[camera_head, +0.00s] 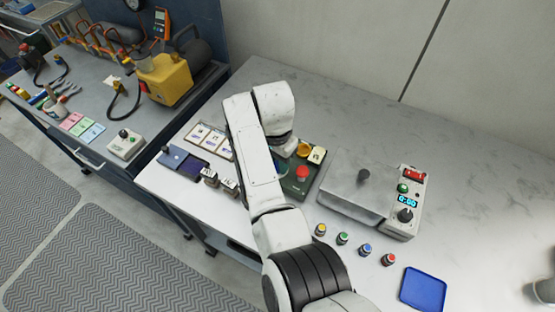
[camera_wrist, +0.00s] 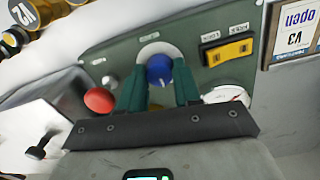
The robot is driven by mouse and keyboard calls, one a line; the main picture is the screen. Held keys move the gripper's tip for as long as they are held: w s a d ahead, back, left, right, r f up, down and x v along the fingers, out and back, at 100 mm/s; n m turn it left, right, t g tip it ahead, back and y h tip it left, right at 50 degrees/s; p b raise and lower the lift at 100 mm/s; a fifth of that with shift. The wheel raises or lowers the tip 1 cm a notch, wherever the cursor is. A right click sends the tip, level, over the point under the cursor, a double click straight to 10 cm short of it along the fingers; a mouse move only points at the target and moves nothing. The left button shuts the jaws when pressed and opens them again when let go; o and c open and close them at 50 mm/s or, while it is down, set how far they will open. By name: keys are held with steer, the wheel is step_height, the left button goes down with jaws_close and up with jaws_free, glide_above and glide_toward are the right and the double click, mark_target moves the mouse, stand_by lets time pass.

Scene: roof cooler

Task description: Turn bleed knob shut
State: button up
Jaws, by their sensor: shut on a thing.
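The bleed knob looks to be the round blue knob (camera_wrist: 159,65) on a pale round plate in the green panel (camera_wrist: 110,48), in the wrist view. My gripper (camera_wrist: 159,78) has its two green fingers on either side of the knob, shut on it. Its pointer mark and exact angle are hard to read. In the head view the green panel (camera_head: 291,189) lies on the white bench, and my arm hides the gripper and most of the knob.
Around the knob are a red button (camera_wrist: 98,100), a small grey knob (camera_wrist: 109,81), a yellow switch (camera_wrist: 228,50) and a white gauge (camera_wrist: 228,96). A grey lidded box (camera_head: 352,190) stands to the right. Several small capped jars and a blue tray (camera_head: 423,289) lie in front.

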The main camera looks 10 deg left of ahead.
steer(key=o, duration=1.1)
steer(key=shift+c, duration=0.2)
steer(key=shift+r, duration=0.1)
step_height(320, 180, up, 11)
steer(key=b, duration=0.1)
steer(key=shift+w+a+b, duration=0.15)
steer(key=shift+a+b, duration=0.1)
steer(key=shift+b, duration=0.1)
steer(key=shift+f, duration=0.2)
